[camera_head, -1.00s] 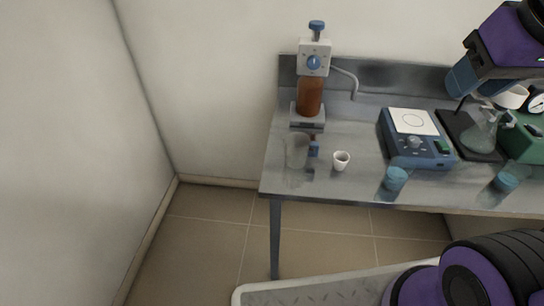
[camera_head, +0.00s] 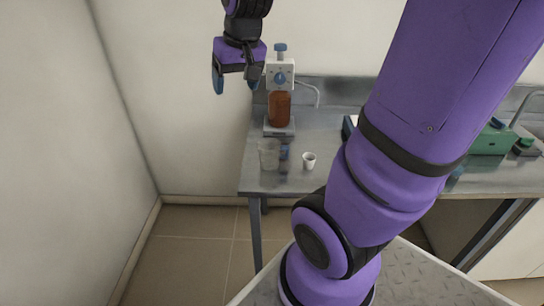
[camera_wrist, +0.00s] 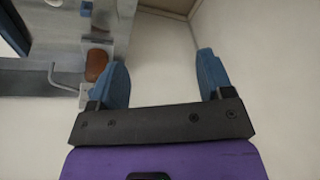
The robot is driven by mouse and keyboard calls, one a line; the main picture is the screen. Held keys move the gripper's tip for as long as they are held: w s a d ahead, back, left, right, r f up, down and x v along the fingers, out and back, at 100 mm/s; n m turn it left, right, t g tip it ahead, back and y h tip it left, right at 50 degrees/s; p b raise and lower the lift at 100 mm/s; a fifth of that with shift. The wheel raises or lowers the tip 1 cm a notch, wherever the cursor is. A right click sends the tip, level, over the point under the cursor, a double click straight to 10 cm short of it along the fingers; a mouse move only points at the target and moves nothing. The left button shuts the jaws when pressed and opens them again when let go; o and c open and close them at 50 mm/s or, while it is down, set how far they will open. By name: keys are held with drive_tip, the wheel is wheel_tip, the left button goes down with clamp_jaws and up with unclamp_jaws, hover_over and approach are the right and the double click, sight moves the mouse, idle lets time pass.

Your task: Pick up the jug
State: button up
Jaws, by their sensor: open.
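The jug (camera_head: 269,153) appears to be the clear, greyish vessel standing upright at the front left corner of the metal bench (camera_head: 327,124). Its handle is hard to make out. My gripper (camera_head: 236,84) is open and empty, high above the bench's left end, up and left of the jug in the head view. In the wrist view its two blue fingers (camera_wrist: 163,78) are spread wide with only pale wall between them. I cannot clearly pick out the jug in the wrist view.
A dispenser with a brown bottle (camera_head: 279,108) stands behind the jug; the bottle also shows in the wrist view (camera_wrist: 97,65). A small blue item (camera_head: 284,152) and a white cup (camera_head: 309,160) are right of the jug. A green device (camera_head: 492,139) is far right.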

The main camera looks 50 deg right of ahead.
drive_tip(key=w+d+f+m+g, duration=0.1)
drive_tip(key=w+d+f+m, duration=0.1)
drive_tip(key=w+d+f, duration=0.35)
drive_tip(key=m+g, duration=0.2)
drive_tip(key=m, duration=0.2)
hover_over(283, 146)
drive_tip(key=f, duration=1.7)
drive_tip(key=shift+s+a+f, duration=0.15)
drive_tip(key=shift+s+a, duration=0.1)
drive_tip(key=shift+a, duration=0.1)
drive_tip(key=f, duration=0.5)
drive_tip(key=shift+s+d+f, duration=0.1)
drive_tip(key=shift+d+f, duration=0.05)
drive_tip(key=shift+d, duration=0.05)
drive_tip(key=shift+w+d+f, duration=0.1)
drive_tip(key=shift+w+f, duration=0.05)
drive_tip(key=shift+f, duration=1.35)
drive_tip(key=shift+w+d+f, duration=0.1)
drive_tip(key=shift+f, duration=1.35)
drive_tip(key=shift+c, duration=0.2)
drive_tip(key=c, duration=1)
drive_tip(key=shift+r, duration=0.1)
